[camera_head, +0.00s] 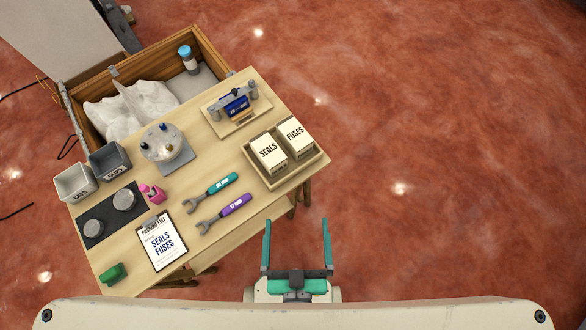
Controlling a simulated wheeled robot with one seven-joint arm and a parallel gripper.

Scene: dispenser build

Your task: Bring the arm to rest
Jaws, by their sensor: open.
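My gripper (296,243) shows at the bottom middle of the head view, its two teal fingers wide apart with nothing between them. It is over the red floor, clear of the near right edge of the wooden table (225,160). The white bar of my own body crosses the bottom of the view. The rest of my arm is mostly hidden below the gripper.
A tray (252,180) with SEALS (268,150) and FUSES (294,136) boxes sits at the table's right end. Two wrenches (210,194), a clipboard (160,243) and bins (75,183) lie left. An open crate (210,52) stands behind. The floor at right is free.

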